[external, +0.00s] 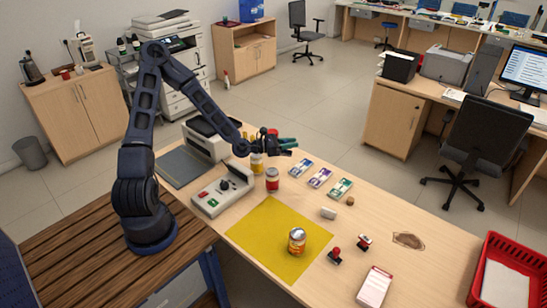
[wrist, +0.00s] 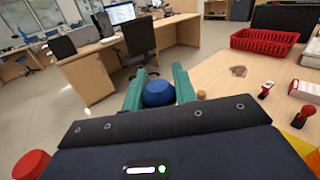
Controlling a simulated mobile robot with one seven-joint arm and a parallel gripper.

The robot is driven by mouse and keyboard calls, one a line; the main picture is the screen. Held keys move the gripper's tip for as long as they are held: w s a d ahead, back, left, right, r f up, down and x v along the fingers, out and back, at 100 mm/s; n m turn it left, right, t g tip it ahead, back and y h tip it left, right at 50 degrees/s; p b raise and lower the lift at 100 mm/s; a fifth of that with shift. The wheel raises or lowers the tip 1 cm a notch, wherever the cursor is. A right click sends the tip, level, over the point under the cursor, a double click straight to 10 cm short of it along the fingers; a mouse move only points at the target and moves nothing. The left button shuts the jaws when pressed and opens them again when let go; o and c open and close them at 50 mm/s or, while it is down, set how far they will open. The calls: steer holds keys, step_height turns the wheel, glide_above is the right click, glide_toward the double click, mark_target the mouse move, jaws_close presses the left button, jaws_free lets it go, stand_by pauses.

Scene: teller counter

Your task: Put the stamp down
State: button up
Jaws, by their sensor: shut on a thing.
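My gripper (external: 291,146) hangs above the far left part of the counter (external: 385,205). In the wrist view, its teal fingers (wrist: 158,75) are closed on a blue round-topped thing (wrist: 158,94), which looks like the stamp's handle. The stamp's lower part is hidden there, and the stamp cannot be made out clearly in the external view. Two red-handled stamps stand on the counter to the right of the yellow mat (external: 262,225), a nearer one (external: 335,256) and a farther one (external: 364,241).
A can (external: 297,241) stands on the mat. A red-labelled jar (external: 272,180) stands below my gripper, near a card terminal (external: 222,190). Banknote bundles (external: 320,178), a small white thing (external: 328,212) and a brown cork-like piece (external: 350,201) lie to the right. A red basket (external: 480,268) is far right.

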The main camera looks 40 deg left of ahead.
steer(key=s+a+n+t+y, duration=0.1)
steer(key=a+n+t+y, duration=0.4)
steer(key=a, duration=3)
steer(key=s+a+f+n+y, duration=0.15)
steer(key=s+a+y, duration=0.25)
steer(key=s+a, duration=0.8)
steer(key=s+a+n+y, duration=0.2)
steer(key=s+a+y, duration=0.2)
steer(key=s+a, duration=0.85)
steer(key=shift+g, duration=0.4)
steer(key=w+a+f, duration=0.1)
steer(key=f, duration=0.5)
steer(key=w+a+f, duration=0.1)
steer(key=f, duration=0.6)
steer(key=w+a+f, duration=0.1)
steer(key=f, duration=0.5)
steer(key=shift+w+a+f, duration=0.3)
steer(key=shift+f, duration=0.1)
steer(key=o, duration=1)
steer(key=shift+c, duration=0.2)
